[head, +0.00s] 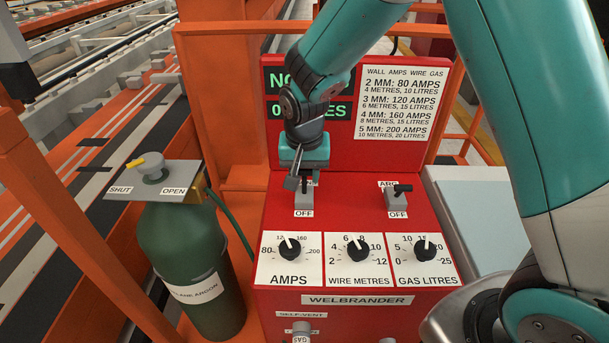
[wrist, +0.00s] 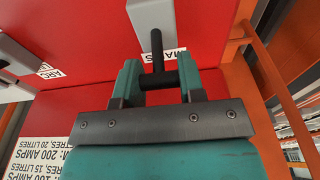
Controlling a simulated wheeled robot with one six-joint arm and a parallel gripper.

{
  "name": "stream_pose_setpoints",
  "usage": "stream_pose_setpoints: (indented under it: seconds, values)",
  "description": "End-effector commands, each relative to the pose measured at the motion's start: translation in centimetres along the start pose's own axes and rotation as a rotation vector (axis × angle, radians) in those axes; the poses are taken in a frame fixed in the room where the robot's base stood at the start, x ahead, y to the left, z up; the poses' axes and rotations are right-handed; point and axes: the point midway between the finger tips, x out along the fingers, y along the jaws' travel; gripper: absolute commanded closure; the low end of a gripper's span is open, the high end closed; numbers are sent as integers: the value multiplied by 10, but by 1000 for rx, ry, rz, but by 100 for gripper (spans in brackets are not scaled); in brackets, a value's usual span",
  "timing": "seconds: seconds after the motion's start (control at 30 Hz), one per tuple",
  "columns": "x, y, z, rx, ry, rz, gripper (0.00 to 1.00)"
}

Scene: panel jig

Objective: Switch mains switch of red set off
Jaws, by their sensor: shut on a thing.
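The red set (head: 345,180) is a red welding machine marked WELBRANDER. Its mains switch (head: 304,202) is a grey block with an OFF label below it, left of the ARC switch. In the wrist view the mains switch (wrist: 152,18) shows upside down, and its black lever (wrist: 157,45) reaches over the MAINS label, which is partly covered. My gripper (head: 302,180) comes down from above onto this lever. In the wrist view my gripper (wrist: 158,77) has its teal fingers on either side of the lever's black end, shut on it. The gripper hides the label above the switch in the head view.
The ARC switch (head: 397,200) is at the right. Three dials for amps (head: 290,248), wire metres (head: 358,249) and gas litres (head: 424,248) sit below. A green gas cylinder (head: 192,260) stands at the left. My arm partly hides the display (head: 283,80).

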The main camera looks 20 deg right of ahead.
Motion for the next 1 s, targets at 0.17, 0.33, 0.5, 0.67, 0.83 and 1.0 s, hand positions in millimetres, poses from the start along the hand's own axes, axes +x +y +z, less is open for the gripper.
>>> stream_pose_setpoints:
  seconds: [0.17,0.33,0.5,0.67,0.83,1.0]
  values:
    - [3,-1,9,-3,146,-2,88]
    - [2,-1,17,-4,294,-4,88]
    - [1,-1,24,-3,426,-4,88]
    - [0,-1,29,-1,526,-3,88]
    - [-2,0,33,0,599,-2,88]
    - [-4,0,34,1,638,-1,88]
